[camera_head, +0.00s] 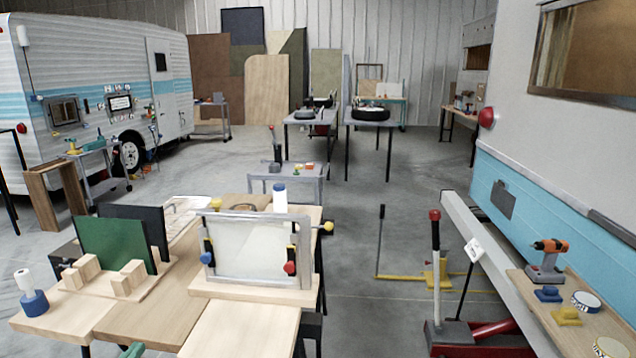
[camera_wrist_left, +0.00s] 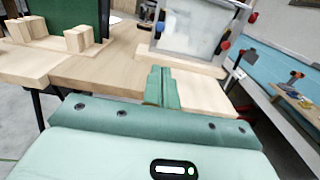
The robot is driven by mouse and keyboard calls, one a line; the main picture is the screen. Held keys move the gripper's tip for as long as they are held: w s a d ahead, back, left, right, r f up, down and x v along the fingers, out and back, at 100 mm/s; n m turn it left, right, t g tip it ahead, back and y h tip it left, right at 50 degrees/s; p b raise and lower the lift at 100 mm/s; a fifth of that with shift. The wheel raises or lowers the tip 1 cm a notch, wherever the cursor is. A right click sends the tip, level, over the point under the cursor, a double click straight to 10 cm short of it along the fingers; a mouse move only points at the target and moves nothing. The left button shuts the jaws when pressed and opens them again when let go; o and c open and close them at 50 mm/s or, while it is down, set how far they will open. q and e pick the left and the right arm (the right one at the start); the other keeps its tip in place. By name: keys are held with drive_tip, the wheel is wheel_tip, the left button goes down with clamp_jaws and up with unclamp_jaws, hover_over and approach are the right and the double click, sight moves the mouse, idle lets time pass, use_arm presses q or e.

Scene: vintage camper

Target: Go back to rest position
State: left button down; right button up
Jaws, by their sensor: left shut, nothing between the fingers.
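My left gripper (camera_wrist_left: 162,85) is shut and empty in the left wrist view, its green fingers pressed together in front of the wooden workbench. In the head view only a small green tip of the left gripper (camera_head: 132,351) shows at the bottom edge, by the near edge of the workbench (camera_head: 140,318). Whether it touches the bench I cannot tell. My right gripper is in neither view.
On the bench stand a clamped frame (camera_head: 258,248), a green panel (camera_head: 112,245) between wooden blocks, and a blue-based roll (camera_head: 31,295). A shelf with a drill (camera_head: 547,262) and tape rolls is at right. Concrete floor (camera_head: 370,325) lies between.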

use_arm(q)
drive_tip(key=s+a+f+n+g+y, duration=0.1)
drive_tip(key=s+a+f+n+g, duration=0.15)
drive_tip(key=f+n, duration=0.55)
drive_tip(key=s+a+f+n+g+y, duration=0.2)
drive_tip(key=a+f+n, duration=0.1)
drive_tip(key=f+n, duration=0.5)
drive_tip(key=s+d+f+n+g, duration=0.1)
drive_tip(key=s+f+n+g, duration=0.1)
drive_tip(key=s+f+n, duration=0.5)
drive_tip(key=s+f+n+g, duration=0.1)
drive_tip(key=s+f+g, duration=0.2)
drive_tip(key=s+f, duration=0.5)
drive_tip(key=s+d+f+n+g, duration=0.3)
drive_tip(key=s+f, duration=0.4)
drive_tip(key=s, duration=0.1)
drive_tip(key=s+d+f+n+g, duration=0.2)
drive_tip(key=s+d+f+n, duration=0.15)
drive_tip(key=s+f, duration=0.4)
drive_tip(key=s+d+f+n+g+h, duration=0.1)
drive_tip(key=s+d, duration=0.4)
drive_tip(key=s, duration=0.3)
drive_tip(key=s+d+f+n+g+h, duration=0.1)
drive_tip(key=s+d+g, duration=0.1)
drive_tip(key=s+d, duration=0.3)
drive_tip(key=s, duration=0.3)
drive_tip(key=shift+s+d+f, duration=0.3)
drive_tip(key=shift+d, duration=0.1)
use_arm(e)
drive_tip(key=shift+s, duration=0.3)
